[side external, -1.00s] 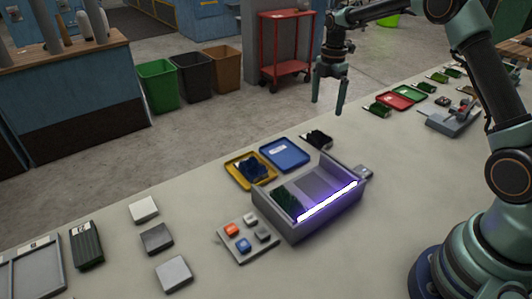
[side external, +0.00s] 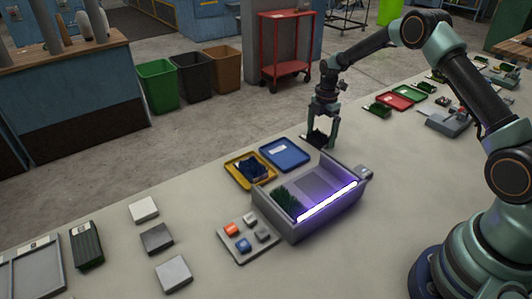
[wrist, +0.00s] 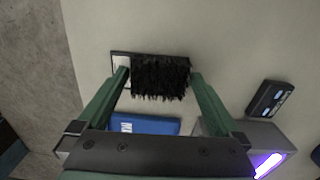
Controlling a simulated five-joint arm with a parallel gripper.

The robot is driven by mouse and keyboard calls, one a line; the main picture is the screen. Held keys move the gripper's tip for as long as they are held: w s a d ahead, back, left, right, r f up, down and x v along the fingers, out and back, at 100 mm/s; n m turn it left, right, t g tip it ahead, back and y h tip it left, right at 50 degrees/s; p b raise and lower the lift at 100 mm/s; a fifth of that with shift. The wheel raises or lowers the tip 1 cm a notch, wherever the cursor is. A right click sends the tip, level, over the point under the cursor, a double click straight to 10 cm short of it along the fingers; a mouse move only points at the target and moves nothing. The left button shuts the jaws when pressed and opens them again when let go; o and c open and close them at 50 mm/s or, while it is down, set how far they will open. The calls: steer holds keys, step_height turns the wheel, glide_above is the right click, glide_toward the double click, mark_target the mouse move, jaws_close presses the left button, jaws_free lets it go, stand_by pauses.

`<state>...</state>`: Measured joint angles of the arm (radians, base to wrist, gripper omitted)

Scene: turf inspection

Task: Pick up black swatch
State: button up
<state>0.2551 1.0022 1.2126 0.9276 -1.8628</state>
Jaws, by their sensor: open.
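The black swatch (wrist: 160,78) lies on the bench, a dark tufted piece with a pale label at its left end in the wrist view. In the side view the swatch (side external: 317,138) shows partly behind my gripper's fingers. My gripper (side external: 321,144) points down over it with its fingers apart. In the wrist view my gripper (wrist: 160,75) has one finger at each side of the swatch, the left one over its label end and the right one close to its right end. I cannot tell whether either finger touches it.
A blue tray (side external: 285,154) and a yellow tray (side external: 236,172) with a dark blue swatch lie to the left. A grey lightbox (side external: 325,229) with a glowing tube and a green swatch stands in front. A button panel (side external: 240,253) sits left of it.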

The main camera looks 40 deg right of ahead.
steer(key=c, duration=1)
steer(key=shift+r, duration=0.1)
